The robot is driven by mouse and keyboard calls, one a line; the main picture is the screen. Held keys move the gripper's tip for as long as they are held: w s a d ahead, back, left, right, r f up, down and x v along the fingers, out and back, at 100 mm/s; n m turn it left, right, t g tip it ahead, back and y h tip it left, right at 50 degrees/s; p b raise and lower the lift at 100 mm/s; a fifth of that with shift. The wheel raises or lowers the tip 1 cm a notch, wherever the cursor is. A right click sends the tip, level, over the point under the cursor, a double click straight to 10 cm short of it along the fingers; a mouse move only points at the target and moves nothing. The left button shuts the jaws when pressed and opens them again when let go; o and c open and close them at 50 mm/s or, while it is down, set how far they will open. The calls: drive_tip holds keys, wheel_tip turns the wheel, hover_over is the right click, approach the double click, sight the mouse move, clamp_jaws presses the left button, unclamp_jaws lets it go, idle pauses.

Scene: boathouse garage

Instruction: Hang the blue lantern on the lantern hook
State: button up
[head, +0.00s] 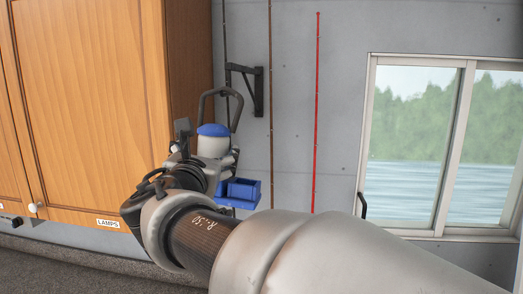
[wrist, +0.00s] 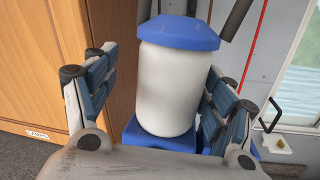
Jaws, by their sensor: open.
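The blue lantern (head: 213,130) has a blue cap, a white body and a dark loop handle. It stands upright between the fingers of my gripper (wrist: 160,72); the wrist view shows its white body (wrist: 167,88) close up. My gripper is open, with one finger on each side and a visible gap at the left finger. The lantern hook (head: 258,92) is a dark bracket on the grey wall, its arm pointing left. The lantern's handle top shows just below and left of that arm; I cannot tell whether they touch. The lantern's lower part is mostly hidden in the head view.
A blue box-like piece (head: 240,190) shows beyond my gripper; its link to the lantern is unclear. Wooden cabinets (head: 90,100) stand close at left. A red rod (head: 317,110) and dark rods run up the wall. A window (head: 430,140) is at right.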

drive_tip(key=s, duration=1)
drive_tip(key=shift+s+d, duration=0.2)
drive_tip(key=shift+d, duration=0.1)
drive_tip(key=s+d+f+m+g+h+b, duration=0.25)
drive_tip(key=d+f+m+g+b, duration=0.35)
drive_tip(key=d+f, duration=0.55)
drive_tip(key=s+d+f+m+g+h+b, duration=0.1)
drive_tip(key=s+d+f+m+h+b, duration=0.15)
drive_tip(key=d+f+m, duration=0.8)
drive_tip(key=s+d+f+m+g+y+b, duration=0.1)
drive_tip(key=s+d+f+m+g+b, duration=0.1)
drive_tip(key=s+f+m, duration=0.3)
drive_tip(key=s+d+f+m+g+y+b, duration=0.1)
drive_tip(key=s+f+m+b, duration=0.4)
drive_tip(key=f, duration=0.8)
drive_tip(key=s+d+f+m+g+y+b, duration=0.2)
drive_tip(key=s+d+f+m+g+b, duration=0.1)
drive_tip(key=s+f+m, duration=0.4)
drive_tip(key=shift+f+m+g+b, duration=0.35)
drive_tip(key=shift+f+b, duration=0.35)
drive_tip(key=shift+f, duration=0.2)
